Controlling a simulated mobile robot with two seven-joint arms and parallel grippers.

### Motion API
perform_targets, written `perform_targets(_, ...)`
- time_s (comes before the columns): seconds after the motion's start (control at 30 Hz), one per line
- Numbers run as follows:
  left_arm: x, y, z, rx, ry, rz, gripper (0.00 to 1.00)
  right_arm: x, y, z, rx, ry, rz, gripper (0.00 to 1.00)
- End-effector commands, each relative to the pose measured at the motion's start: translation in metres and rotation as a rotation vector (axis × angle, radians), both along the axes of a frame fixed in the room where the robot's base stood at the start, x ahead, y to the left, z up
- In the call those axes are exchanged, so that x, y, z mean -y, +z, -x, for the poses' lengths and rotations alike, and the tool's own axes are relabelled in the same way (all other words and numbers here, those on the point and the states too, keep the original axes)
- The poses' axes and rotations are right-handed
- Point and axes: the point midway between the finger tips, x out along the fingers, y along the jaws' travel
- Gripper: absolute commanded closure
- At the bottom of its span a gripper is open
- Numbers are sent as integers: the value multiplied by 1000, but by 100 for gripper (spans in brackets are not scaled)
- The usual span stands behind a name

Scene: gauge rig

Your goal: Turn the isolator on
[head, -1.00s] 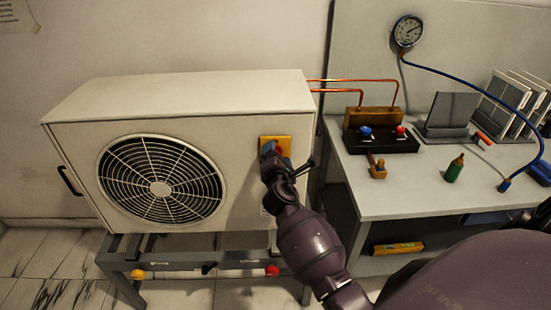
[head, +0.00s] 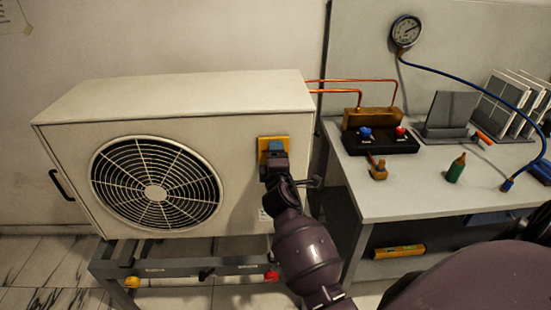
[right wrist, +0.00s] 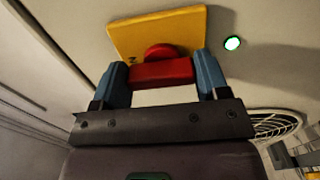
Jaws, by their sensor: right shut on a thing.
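The isolator is a yellow plate (head: 287,141) on the front right of the white outdoor unit (head: 180,98); the plate also shows in the right wrist view (right wrist: 130,36). Its red handle (right wrist: 160,73) lies between the two blue fingers of my right gripper (right wrist: 163,80), which is shut on it. The handle runs nearly level across the wrist picture. A small dark mark, partly readable, shows on the plate beside it. In the head view my right gripper (head: 274,147) covers the handle. My left gripper is not seen.
A fan grille (head: 155,190) is left of the isolator. Copper pipes (head: 360,80) run to a valve block on the bench (head: 400,195) at right. A gauge (head: 407,31) with a blue hose and a green bottle (head: 455,168) are there too.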

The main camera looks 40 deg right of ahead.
Motion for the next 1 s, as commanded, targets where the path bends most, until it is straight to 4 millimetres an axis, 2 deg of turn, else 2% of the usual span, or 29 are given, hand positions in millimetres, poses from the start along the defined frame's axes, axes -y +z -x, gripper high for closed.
perform_targets(0.47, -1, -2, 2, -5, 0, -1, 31, 0, -1, 0, 7, 0, -16, 55)
perform_targets(0.5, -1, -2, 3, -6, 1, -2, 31, 0, -1, 0, 7, 0, -16, 29)
perform_targets(0.63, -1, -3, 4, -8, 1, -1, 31, 0, -1, 0, 8, 0, -14, 9)
perform_targets(0.67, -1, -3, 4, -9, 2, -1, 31, 0, -1, 0, 8, 0, -14, 6)
perform_targets(1.0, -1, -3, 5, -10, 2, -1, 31, 0, 0, 0, 7, 0, -12, 6)
